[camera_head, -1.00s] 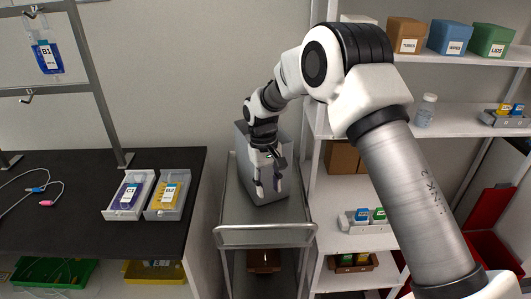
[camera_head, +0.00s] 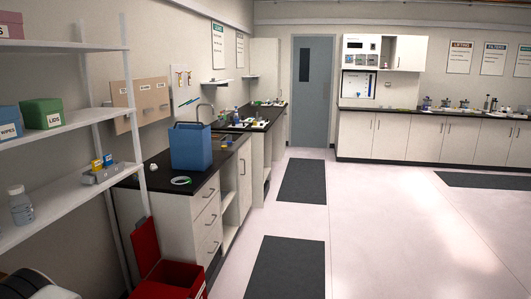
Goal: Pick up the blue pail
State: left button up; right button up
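The blue pail (camera_head: 190,147) stands upright on the black counter at the left of the middle in the head view. It is a tall, box-like blue container with its near faces in clear view. Its inside is hidden. Neither of my grippers shows. Only a white and black part of one of my arms is at the bottom left corner, far from the pail.
A white shelf rack (camera_head: 75,133) at the left holds boxes, a bottle (camera_head: 20,207) and a small rack. A red bin (camera_head: 168,281) with its lid up stands on the floor before the counter. The floor at right is clear.

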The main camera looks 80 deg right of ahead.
aim_at(190, 147)
jog(key=i+l+z, duration=0.1)
jog(key=l+z, duration=0.2)
jog(key=z, duration=0.15)
jog(key=i+l+z, duration=0.1)
jog(key=l+z, duration=0.15)
jog(key=z, duration=0.2)
jog(key=i+l+z, duration=0.2)
jog(key=z, duration=0.25)
jog(key=i+l+z, duration=0.15)
jog(key=z, duration=0.3)
jog(key=i+l+z, duration=0.1)
jog(key=i, duration=0.4)
jog(key=i+l+z, duration=0.1)
jog(key=i, duration=0.45)
jog(key=l, duration=0.1)
